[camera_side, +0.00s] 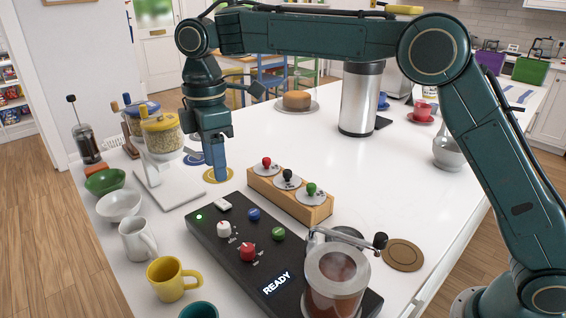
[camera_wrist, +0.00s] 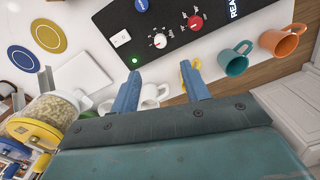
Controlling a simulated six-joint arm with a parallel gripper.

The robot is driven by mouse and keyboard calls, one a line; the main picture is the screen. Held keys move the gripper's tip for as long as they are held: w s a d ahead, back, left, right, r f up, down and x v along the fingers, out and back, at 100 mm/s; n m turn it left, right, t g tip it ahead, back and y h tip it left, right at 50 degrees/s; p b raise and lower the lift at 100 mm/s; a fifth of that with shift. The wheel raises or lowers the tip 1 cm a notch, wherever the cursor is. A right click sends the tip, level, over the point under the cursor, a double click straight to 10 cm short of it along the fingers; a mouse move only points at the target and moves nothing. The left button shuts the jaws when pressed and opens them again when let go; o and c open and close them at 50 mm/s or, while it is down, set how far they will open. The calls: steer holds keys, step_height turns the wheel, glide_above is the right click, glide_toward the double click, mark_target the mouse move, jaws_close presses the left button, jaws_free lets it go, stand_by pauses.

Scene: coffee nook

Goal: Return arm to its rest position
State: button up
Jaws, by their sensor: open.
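My gripper (camera_side: 217,160) hangs pointing down above the white counter, at the back left of the black machine panel. In the wrist view my gripper (camera_wrist: 161,92) has its two blue fingers spread apart with nothing between them. The fingers are over the counter beside the panel's edge, close to the white cups in that view. My teal arm reaches across the top of the side view from the right. The black panel (camera_side: 236,248) shows a READY display and a lit green light. It also shows in the wrist view (camera_wrist: 113,25).
A grinder with a yellow lid (camera_side: 160,133) stands just left of my gripper. A yellow mug (camera_side: 172,279), a white mug (camera_side: 137,240) and bowls line the left edge. A wooden block with knobs (camera_side: 290,196), a glass carafe (camera_side: 334,283) and a steel canister (camera_side: 359,97) stand right.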

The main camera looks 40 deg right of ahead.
steer(key=s+d+r+m+t, duration=0.2)
steer(key=s+d+r+m, duration=0.2)
steer(key=s+d, duration=0.3)
steer(key=s+d+r+m+t, duration=0.1)
steer(key=s+d+r+m, duration=0.3)
steer(key=s+d, duration=0.4)
steer(key=s+d+f+m+t, duration=0.1)
steer(key=s+d+f+m, duration=0.2)
steer(key=s, duration=0.5)
steer(key=s+d+f+m+t, duration=0.2)
steer(key=s+d+f+m, duration=0.2)
steer(key=s, duration=0.4)
steer(key=shift+d+f, duration=0.2)
steer(key=shift+d, duration=0.35)
